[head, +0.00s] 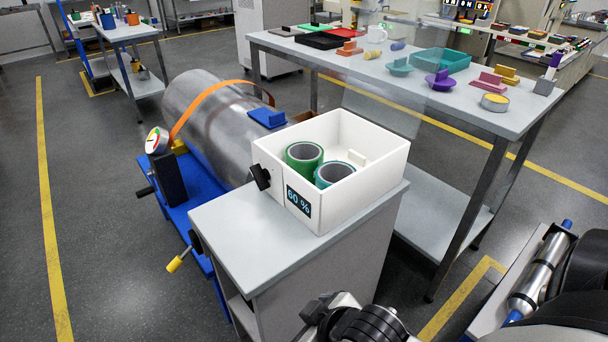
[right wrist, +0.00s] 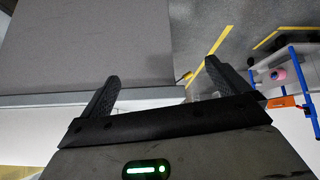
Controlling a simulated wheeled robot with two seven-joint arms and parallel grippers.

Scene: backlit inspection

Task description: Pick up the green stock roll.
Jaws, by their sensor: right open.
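The green stock roll (head: 304,157) is a hollow green cylinder with a grey inner lining. It stands upright in the white open bin (head: 368,195) on the grey cabinet (head: 236,227) in the head view. A teal roll (head: 336,174) stands beside it, closer to the bin's front right. My right gripper (right wrist: 167,82) is open and empty in the right wrist view, its fingers spread before a plain grey surface and the floor. No roll shows there. My left gripper is in neither view.
A large metal cylinder (head: 211,125) on a blue stand is behind left. A cluttered grey table (head: 440,108) stands behind right.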

